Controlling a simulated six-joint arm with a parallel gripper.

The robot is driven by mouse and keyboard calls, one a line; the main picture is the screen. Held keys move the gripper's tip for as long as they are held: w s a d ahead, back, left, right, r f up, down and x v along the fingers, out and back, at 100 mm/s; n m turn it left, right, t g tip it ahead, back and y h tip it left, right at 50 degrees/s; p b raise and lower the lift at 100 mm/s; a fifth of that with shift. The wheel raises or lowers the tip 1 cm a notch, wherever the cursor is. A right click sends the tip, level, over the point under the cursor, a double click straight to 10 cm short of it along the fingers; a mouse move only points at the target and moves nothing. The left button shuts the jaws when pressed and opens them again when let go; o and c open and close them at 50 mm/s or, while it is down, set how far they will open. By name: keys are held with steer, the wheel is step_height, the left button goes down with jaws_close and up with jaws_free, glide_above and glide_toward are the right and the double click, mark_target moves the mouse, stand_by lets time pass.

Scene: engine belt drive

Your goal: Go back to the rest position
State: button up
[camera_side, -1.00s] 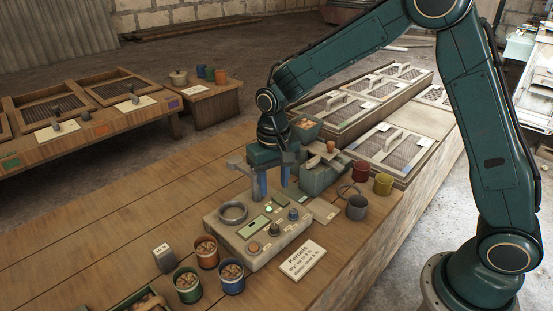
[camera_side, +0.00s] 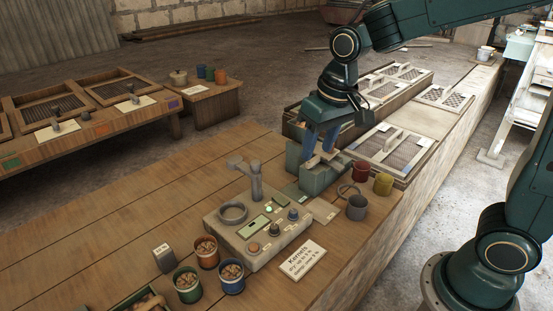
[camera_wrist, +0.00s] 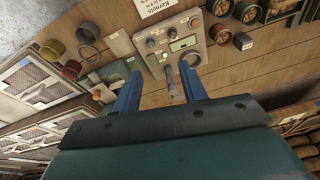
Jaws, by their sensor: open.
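My gripper (camera_side: 317,155) is at the far side of the bench, above or in front of the grey-green box (camera_side: 322,178), and whether it touches the box is hard to tell. Its two blue fingers are apart with nothing seen between them; they also show in the wrist view (camera_wrist: 158,82). The pale grey instrument with a lit panel (camera_side: 258,225) stands nearer on the bench, apart from the gripper.
Cups of kernels (camera_side: 207,252) and a "Kernels" card (camera_side: 302,260) are near the instrument. Red (camera_side: 360,171), yellow (camera_side: 383,184) and grey (camera_side: 357,207) cups stand to the right. Mesh-topped trays (camera_side: 393,150) lie behind. The bench's left side is mostly clear.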

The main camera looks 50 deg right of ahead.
steer(key=s+d+r+n+t, duration=0.1)
steer(key=s+r, duration=0.1)
steer(key=s, duration=0.6)
steer(key=s+d+r+t, duration=0.2)
steer(key=s, duration=0.7)
steer(key=shift+d+r+n, duration=0.15)
steer(key=shift+r+n, duration=0.15)
steer(key=shift+n, duration=0.1)
